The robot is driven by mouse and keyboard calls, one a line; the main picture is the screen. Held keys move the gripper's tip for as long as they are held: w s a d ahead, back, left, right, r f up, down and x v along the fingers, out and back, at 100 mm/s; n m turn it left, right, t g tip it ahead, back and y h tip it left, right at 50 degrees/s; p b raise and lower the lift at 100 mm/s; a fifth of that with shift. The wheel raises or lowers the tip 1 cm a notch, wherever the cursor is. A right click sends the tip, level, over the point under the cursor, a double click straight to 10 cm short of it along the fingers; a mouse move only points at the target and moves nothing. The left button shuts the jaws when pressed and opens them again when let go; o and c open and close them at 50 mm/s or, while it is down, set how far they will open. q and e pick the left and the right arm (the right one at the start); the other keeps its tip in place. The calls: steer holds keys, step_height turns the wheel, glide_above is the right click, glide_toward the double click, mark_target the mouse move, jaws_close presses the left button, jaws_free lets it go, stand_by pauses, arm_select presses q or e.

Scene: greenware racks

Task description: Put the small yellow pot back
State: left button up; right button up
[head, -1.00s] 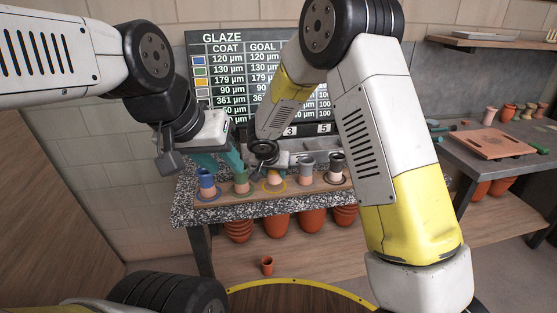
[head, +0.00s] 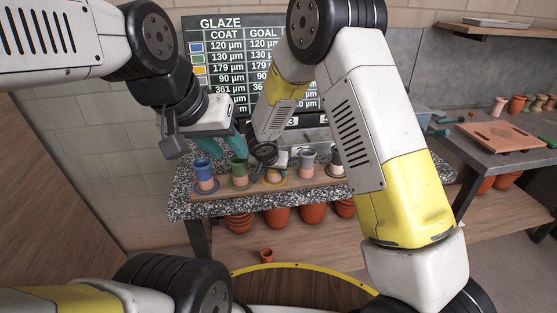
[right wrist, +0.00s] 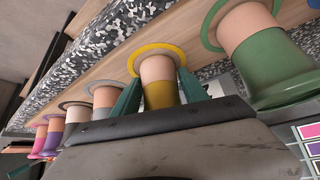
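The small yellow pot (right wrist: 158,82), bare clay towards its foot and yellow towards its rim, stands upright at the yellow ring (right wrist: 137,58) on the wooden board. In the head view the pot (head: 273,175) is partly hidden by my right gripper (head: 268,157). In the right wrist view the teal fingers of my right gripper (right wrist: 159,92) lie against both sides of the pot. My left gripper (head: 219,143) is open and empty, its teal fingers apart just behind and above the blue pot (head: 204,174) and the green pot (head: 239,173).
A grey pot (head: 307,165) and a dark-topped pot (head: 336,162) stand to the right on the same board (head: 220,192). The glaze chart (head: 225,50) is behind. Terracotta pots (head: 278,216) sit below the speckled table. A small clay pot (head: 266,256) is lower down.

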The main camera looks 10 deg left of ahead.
steer(key=shift+o, duration=0.6)
